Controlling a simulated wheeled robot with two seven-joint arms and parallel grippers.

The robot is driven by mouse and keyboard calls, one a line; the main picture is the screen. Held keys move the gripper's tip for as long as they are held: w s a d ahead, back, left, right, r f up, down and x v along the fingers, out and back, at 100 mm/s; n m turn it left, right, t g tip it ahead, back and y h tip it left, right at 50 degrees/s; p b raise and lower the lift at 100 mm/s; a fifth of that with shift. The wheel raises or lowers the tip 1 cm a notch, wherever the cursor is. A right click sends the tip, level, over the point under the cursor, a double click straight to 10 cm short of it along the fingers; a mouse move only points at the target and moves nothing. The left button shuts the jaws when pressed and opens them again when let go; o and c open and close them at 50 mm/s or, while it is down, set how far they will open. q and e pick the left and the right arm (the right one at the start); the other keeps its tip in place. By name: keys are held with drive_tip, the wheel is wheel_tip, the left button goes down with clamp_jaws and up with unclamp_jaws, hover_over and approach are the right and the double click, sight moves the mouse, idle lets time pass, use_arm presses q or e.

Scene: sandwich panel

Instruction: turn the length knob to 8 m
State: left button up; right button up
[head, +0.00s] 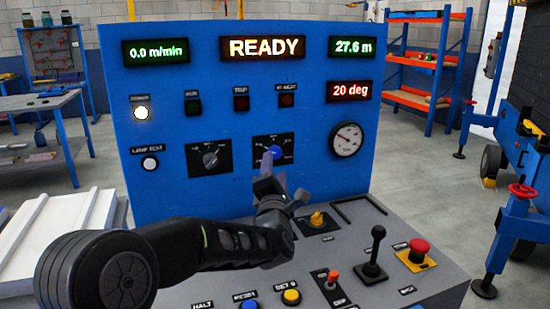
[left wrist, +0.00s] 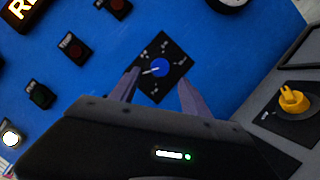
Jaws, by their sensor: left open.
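A blue knob (head: 275,151) with a white pointer line sits on a black square plate on the blue upright panel. It also shows in the left wrist view (left wrist: 160,67), where its pointer lies toward the left of the picture; the scale labels are too small to read. My left gripper (head: 268,167) is in front of this knob. In the left wrist view my left gripper (left wrist: 159,88) is open, its fingers spread to either side below the knob, with nothing between them. Whether they touch the plate I cannot tell. My right gripper is out of view.
A grey selector knob (head: 210,159) is left of the blue knob, and a round gauge (head: 347,139) is right. The sloping desk below carries a yellow knob (head: 317,219), a black lever (head: 374,253) and a red mushroom button (head: 419,248). Displays (head: 262,47) read READY, 0.0 m/min, 27.6 m and 20 deg.

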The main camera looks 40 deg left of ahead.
sight(275, 155)
use_arm(q)
drive_tip(key=x, duration=0.5)
drive_tip(key=shift+w+a, duration=0.3)
drive_tip(key=shift+c, duration=0.4)
clamp_jaws()
